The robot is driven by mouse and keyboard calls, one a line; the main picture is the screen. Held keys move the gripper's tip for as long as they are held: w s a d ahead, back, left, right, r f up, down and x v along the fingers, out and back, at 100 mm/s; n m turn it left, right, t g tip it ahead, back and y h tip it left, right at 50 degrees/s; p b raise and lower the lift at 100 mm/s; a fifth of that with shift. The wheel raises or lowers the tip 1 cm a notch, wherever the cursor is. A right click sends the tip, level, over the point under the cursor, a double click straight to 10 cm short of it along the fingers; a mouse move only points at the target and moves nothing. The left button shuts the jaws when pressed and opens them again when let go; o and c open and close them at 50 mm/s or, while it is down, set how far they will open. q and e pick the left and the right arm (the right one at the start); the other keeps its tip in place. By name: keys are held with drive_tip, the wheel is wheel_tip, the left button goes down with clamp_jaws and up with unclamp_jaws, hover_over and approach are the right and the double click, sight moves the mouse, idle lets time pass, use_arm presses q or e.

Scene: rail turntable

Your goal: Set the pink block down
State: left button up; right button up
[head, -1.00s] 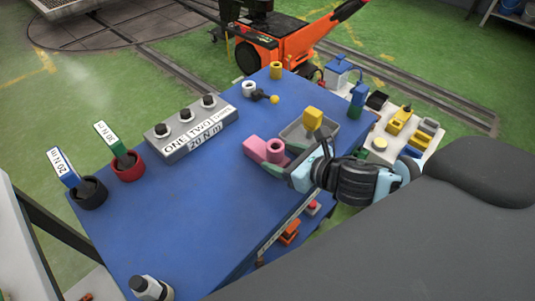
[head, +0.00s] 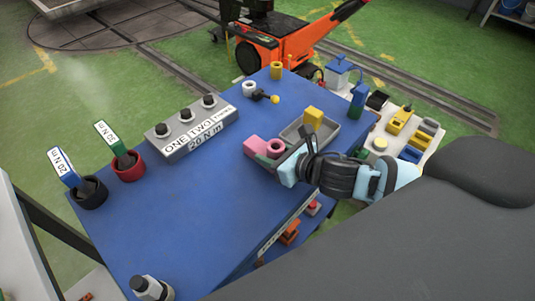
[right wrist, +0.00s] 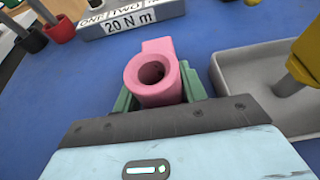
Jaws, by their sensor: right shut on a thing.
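The pink block (head: 252,145) has a round socket with a dark hole and a flat tab behind it. My right gripper (head: 276,161) is shut on it, at the blue table top (head: 190,220), just left of the grey tray. In the right wrist view the pink block (right wrist: 155,97) sits upright between the green fingertips of the right gripper (right wrist: 158,88). The block's underside is hidden, so I cannot tell whether it touches the table. My left gripper is not in view.
The grey tray (head: 345,138) stands close to the right of the block, with a yellow block (head: 313,118) in it. A grey labelled holder (head: 192,133) is to the left. Blue table is clear between them and toward the front.

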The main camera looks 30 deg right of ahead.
sight(271, 145)
drive_tip(key=shift+r, duration=0.15)
drive_tip(key=shift+r, duration=1.55)
drive_tip(key=shift+s+r, duration=0.1)
drive_tip(key=shift+s, duration=0.2)
drive_tip(key=s, duration=0.9)
drive_tip(key=shift+s+a+r, duration=0.15)
drive_tip(key=shift+a+r, duration=0.15)
drive_tip(key=shift+a, duration=0.05)
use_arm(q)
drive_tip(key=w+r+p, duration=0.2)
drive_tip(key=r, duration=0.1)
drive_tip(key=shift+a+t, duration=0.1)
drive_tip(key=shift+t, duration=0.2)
use_arm(e)
drive_tip(key=s, duration=0.4)
drive_tip(key=s+r, duration=0.1)
drive_tip(key=s, duration=0.1)
drive_tip(key=shift+a, duration=0.25)
drive_tip(key=shift+f, duration=0.1)
